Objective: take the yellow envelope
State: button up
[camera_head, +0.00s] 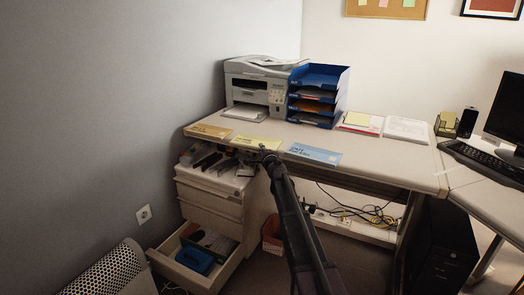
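The yellow envelope (243,141) lies flat along the front edge of the desk, between a tan-orange envelope (207,131) on its left and a light blue envelope (315,153) on its right. My gripper (265,150) is at the right end of the yellow envelope, at the desk's front edge, and overlaps it in the picture. The gripper is dark and small here. I cannot tell whether its fingers are open or shut, or whether they touch the envelope.
A printer (258,84) and a blue letter tray stack (331,83) stand behind the envelopes. Paper stacks (405,130) lie to the right. Below the desk are a drawer cabinet (210,205) with its bottom drawer open, and loose cables (370,217).

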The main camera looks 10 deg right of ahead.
grip_shut()
notch_tip(320, 180, up, 3)
jog(key=p, duration=0.2)
jog(key=shift+f+p, duration=0.2)
jog(key=shift+p, duration=0.1)
jog(key=shift+s, duration=0.1)
jog(key=s+d+r+p, duration=0.1)
jog(key=s+r+p, duration=0.1)
jog(key=s, duration=0.4)
jog(key=s+d+r+p, duration=0.1)
jog(key=s+r+p, duration=0.2)
jog(key=s, duration=0.4)
jog(key=shift+s, duration=0.3)
